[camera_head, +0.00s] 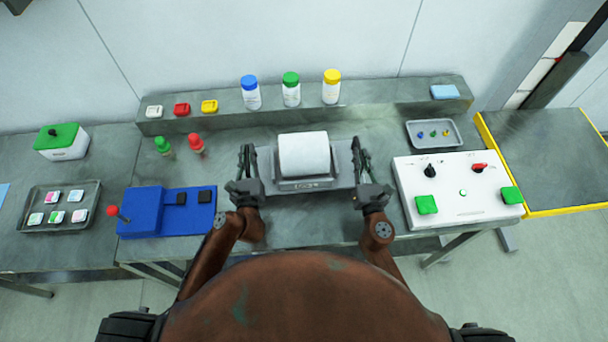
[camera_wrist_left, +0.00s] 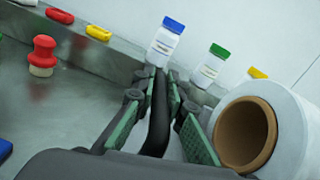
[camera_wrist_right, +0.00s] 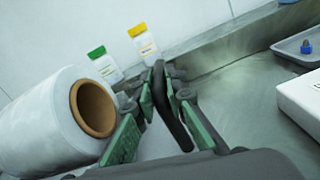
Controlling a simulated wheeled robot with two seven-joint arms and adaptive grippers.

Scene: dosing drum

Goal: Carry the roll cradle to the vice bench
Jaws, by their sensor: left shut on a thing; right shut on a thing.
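The roll cradle (camera_head: 300,184) is a grey tray with a white roll (camera_head: 304,154) lying in it, at the middle of the grey bench. My left gripper (camera_head: 247,162) is shut on the cradle's left handle, a dark curved bar (camera_wrist_left: 158,118) between its green-padded fingers. My right gripper (camera_head: 360,160) is shut on the right handle (camera_wrist_right: 166,110). The roll's brown core shows in both wrist views. I cannot tell whether the cradle touches the bench top. No vice is clearly recognisable, so I cannot tell which surface is the vice bench.
A blue device (camera_head: 142,224) with a red-knobbed lever stands left, a white control box (camera_head: 458,188) right. Several bottles stand on the back ledge (camera_head: 375,118). Red and green stamps (camera_head: 196,145) are left of the cradle. A yellow-edged table (camera_head: 545,165) is far right.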

